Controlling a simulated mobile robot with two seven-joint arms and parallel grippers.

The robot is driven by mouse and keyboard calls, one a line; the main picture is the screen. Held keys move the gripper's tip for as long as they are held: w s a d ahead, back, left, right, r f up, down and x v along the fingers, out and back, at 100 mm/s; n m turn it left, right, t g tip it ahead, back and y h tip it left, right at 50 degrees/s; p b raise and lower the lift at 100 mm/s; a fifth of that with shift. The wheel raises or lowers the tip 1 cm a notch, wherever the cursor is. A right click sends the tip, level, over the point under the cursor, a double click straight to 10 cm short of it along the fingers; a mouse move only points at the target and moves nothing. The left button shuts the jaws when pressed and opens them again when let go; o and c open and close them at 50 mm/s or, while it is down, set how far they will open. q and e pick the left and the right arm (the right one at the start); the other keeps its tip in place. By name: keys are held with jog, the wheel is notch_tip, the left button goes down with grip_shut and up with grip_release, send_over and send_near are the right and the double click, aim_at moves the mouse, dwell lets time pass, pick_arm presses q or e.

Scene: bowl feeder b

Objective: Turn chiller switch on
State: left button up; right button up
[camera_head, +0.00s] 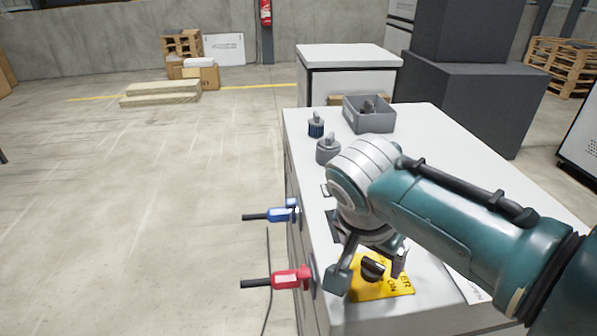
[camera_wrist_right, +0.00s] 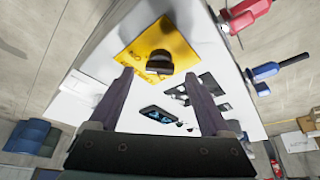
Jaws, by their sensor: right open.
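The switch is a black rotary knob (camera_head: 374,268) on a yellow plate (camera_head: 365,291) on top of the white cabinet (camera_head: 440,318). Part of the plate's lettering shows, including "ON"; the rest is covered by my arm and the knob. My right gripper (camera_head: 369,274) is open over the plate, one finger to each side of the knob in the head view. In the right wrist view, the knob (camera_wrist_right: 160,62) lies just beyond and between the open fingertips (camera_wrist_right: 157,77), with gaps on both sides. My left gripper is not in view.
A red plug (camera_head: 290,279) and a blue plug (camera_head: 283,213) stick out from the cabinet's left side. A grey bin (camera_head: 369,115) and two knob-like parts (camera_head: 316,125) (camera_head: 327,151) stand toward the far end of the top. Floor to the left is mostly clear.

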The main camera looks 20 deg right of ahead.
jog(key=p+v, duration=0.1)
jog(key=v, duration=0.7)
jog(key=shift+p, duration=0.3)
jog(key=shift+s, duration=0.1)
jog(key=s+a+r+n+t+y, duration=0.1)
jog(key=s+r+n+y, duration=0.1)
jog(key=s+n, duration=0.6)
jog(key=s+a+r+n+y, duration=0.1)
jog(key=s+r+n+y, duration=0.1)
jog(key=s+n, duration=0.65)
notch_tip(320, 180, up, 32)
jog(key=s+m+p, duration=0.2)
jog(key=p, duration=3)
jog(key=shift+a+m, duration=0.15)
jog(key=shift+m, duration=0.2)
